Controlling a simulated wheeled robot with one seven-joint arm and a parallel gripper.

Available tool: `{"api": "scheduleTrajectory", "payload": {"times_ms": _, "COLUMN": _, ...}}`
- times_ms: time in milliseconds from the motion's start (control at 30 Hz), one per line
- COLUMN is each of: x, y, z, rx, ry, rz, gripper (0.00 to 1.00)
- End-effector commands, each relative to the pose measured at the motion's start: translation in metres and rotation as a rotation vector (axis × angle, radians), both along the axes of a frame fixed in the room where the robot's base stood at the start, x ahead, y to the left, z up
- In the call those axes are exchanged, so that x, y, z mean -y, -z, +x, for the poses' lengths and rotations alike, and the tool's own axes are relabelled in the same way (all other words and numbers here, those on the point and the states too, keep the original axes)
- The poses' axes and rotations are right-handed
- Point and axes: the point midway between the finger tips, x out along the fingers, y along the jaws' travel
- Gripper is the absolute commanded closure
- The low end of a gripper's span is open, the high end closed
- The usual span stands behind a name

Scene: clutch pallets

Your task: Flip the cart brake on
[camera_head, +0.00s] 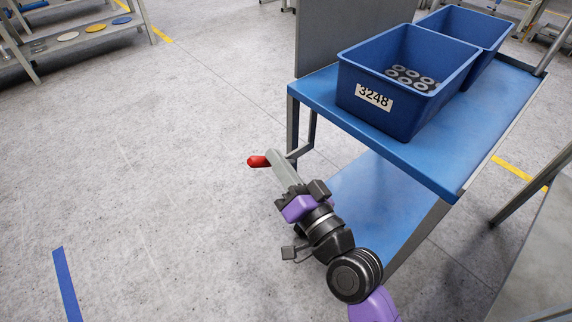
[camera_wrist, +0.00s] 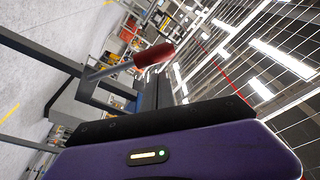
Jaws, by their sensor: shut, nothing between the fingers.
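The cart brake is a metal lever with a red grip (camera_head: 258,161), sticking out to the left from the leg of the blue cart (camera_head: 424,159). In the wrist view the red grip (camera_wrist: 154,56) sits on a grey rod (camera_wrist: 107,72) that joins a dark cart post. My gripper (camera_head: 273,155) is shut and empty, its grey fingers pointing up and left. The fingertips overlap the lever beside the red grip in the head view; I cannot tell whether they touch it.
Blue bins (camera_head: 376,110) stand on the cart's top shelf; the nearer one holds several metal rings. A lower blue shelf (camera_head: 370,190) lies right of my arm. A grey table edge (camera_head: 535,265) is at the lower right.

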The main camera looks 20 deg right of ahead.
Motion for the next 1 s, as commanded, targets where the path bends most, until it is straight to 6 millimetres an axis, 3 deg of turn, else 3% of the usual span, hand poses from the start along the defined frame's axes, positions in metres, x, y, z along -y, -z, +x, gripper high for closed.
{"api": "scheduleTrajectory", "payload": {"times_ms": 333, "x": -0.009, "y": 0.011, "z": -0.004, "rx": 0.045, "ry": -0.001, "rz": -0.108, "gripper": 1.0}}
{"api": "scheduleTrajectory", "payload": {"times_ms": 1000, "x": -0.013, "y": 0.015, "z": -0.004, "rx": 0.042, "ry": -0.007, "rz": -0.123, "gripper": 1.0}}
